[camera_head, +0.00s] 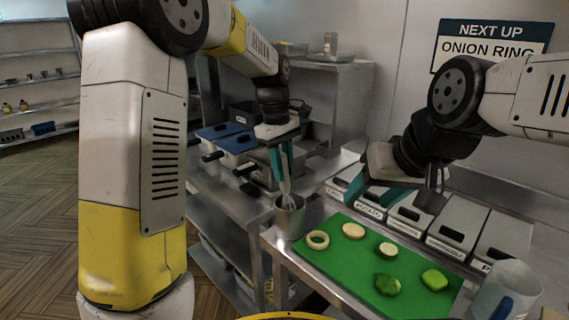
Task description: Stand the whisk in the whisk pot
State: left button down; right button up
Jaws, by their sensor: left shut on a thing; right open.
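The whisk (286,187) is pale and hangs roughly upright from my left gripper (282,172), which is shut on it. Its lower end is at the mouth of the whisk pot (290,217), a grey metal pot at the left end of the counter. I cannot tell how deep the lower end sits in the pot. My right gripper (370,192) is open and empty, above the back of the green board and to the right of the pot.
A green board (330,262) bears several vegetable pieces, including an onion ring (318,240). Labelled bins (408,219) line the wall behind it. A clear jug (511,290) stands front right. Fryers with blue lids (221,131) are at the back left.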

aim_at(282, 154)
pick_arm(q)
jog(key=c, duration=1.1)
grip_release()
jog(key=r, duration=0.7)
jog(key=shift+w+a, duration=0.15)
jog(key=shift+a, duration=0.25)
jog(key=shift+a+r, duration=0.2)
jog(key=shift+r, duration=0.2)
jog(key=s+a+r+m+t+h, duration=0.1)
jog(key=s+a+r+m+t, duration=0.25)
jog(key=s+a, duration=0.5)
jog(key=s+a+f+m+t, duration=0.1)
jog(key=s+f+m, duration=0.1)
jog(key=s, duration=0.4)
jog(key=s+a+f+m+t, duration=0.1)
jog(key=s+f+m+t, duration=0.1)
jog(key=s, duration=0.5)
jog(key=shift+s+a+f+m, duration=0.2)
jog(key=shift+a+f+m, duration=0.25)
jog(key=shift+m, duration=0.7)
